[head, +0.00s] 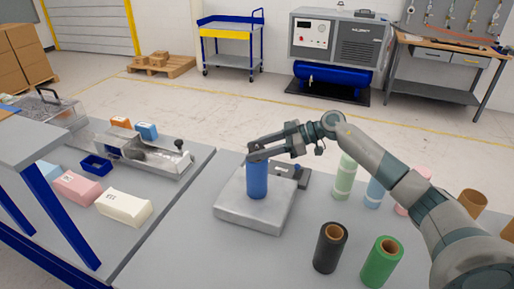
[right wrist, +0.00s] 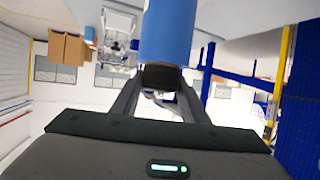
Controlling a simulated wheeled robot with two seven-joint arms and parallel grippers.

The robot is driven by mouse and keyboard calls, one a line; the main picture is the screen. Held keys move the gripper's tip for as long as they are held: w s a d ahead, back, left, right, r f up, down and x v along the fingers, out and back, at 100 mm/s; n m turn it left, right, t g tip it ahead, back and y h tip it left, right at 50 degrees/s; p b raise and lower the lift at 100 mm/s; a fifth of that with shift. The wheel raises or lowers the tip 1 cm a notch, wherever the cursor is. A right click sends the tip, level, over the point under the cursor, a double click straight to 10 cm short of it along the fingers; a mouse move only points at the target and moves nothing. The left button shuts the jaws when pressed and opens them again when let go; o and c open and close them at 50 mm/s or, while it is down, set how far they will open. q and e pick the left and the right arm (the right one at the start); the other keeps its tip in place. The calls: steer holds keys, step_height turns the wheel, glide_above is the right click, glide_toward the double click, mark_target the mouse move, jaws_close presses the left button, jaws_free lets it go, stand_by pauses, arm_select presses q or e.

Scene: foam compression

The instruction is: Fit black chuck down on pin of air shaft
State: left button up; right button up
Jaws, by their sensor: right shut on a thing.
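My right gripper (head: 256,152) is over the top of an upright blue cylinder (head: 257,181) standing on a grey block (head: 230,213). In the right wrist view its two fingers (right wrist: 160,88) are closed on a dark, blackish piece (right wrist: 161,76), which appears to be the black chuck. The piece lies right at the upper end of the blue cylinder (right wrist: 180,35); I cannot tell whether it is seated. The pin of the air shaft is hidden. My left gripper is out of view.
A black roll (head: 330,250) and a green roll (head: 381,262) stand at the front right. Several pale rolls stand behind. A dark device (head: 291,173) sits behind the block. Foam blocks (head: 124,207), a blue tray (head: 96,166) and a metal fixture (head: 150,155) are on the left table.

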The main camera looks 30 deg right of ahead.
steer(key=shift+f, duration=0.15)
steer(key=o, duration=1.1)
steer(key=shift+o, duration=0.2)
steer(key=shift+s+d+r+p, duration=0.25)
steer(key=shift+d+r+p, duration=0.25)
steer(key=shift+r, duration=0.05)
steer(key=shift+s+d+r+p, duration=0.25)
steer(key=shift+d+r+p, duration=0.2)
steer(key=shift+r, duration=0.1)
steer(key=shift+s+d+r+p, duration=0.35)
steer(key=shift+d+r+p, duration=0.15)
steer(key=shift+d+r, duration=0.1)
steer(key=shift+s+d+r+p, duration=0.4)
steer(key=shift+d+r+p, duration=0.1)
steer(key=shift+d+r, duration=0.15)
steer(key=shift+s+d+r+p, duration=0.35)
steer(key=shift+d+r+p, duration=0.15)
steer(key=shift+d+r, duration=0.1)
